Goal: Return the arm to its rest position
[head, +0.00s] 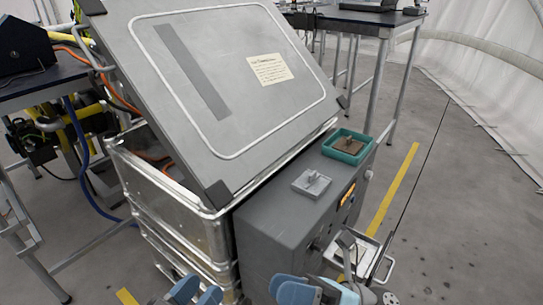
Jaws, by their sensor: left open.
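My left gripper (197,293) shows at the bottom edge, left of centre, with its blue fingers apart and nothing seen between them. It is in front of the metal case's lower corner. My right gripper (293,290) is at the bottom edge, right of centre, in front of the grey control box (275,222). Its blue fingertips show close to each other, but their gap is unclear. Both grippers are cut off by the frame's lower edge, and most of both arms is out of view.
A metal case (170,205) with a tilted grey lid (235,110) fills the centre. On the control box are a teal tray (352,136) and a small light grey piece (311,184). A metal bracket (378,262) juts out at its front. Tables stand behind and left; floor at right is clear.

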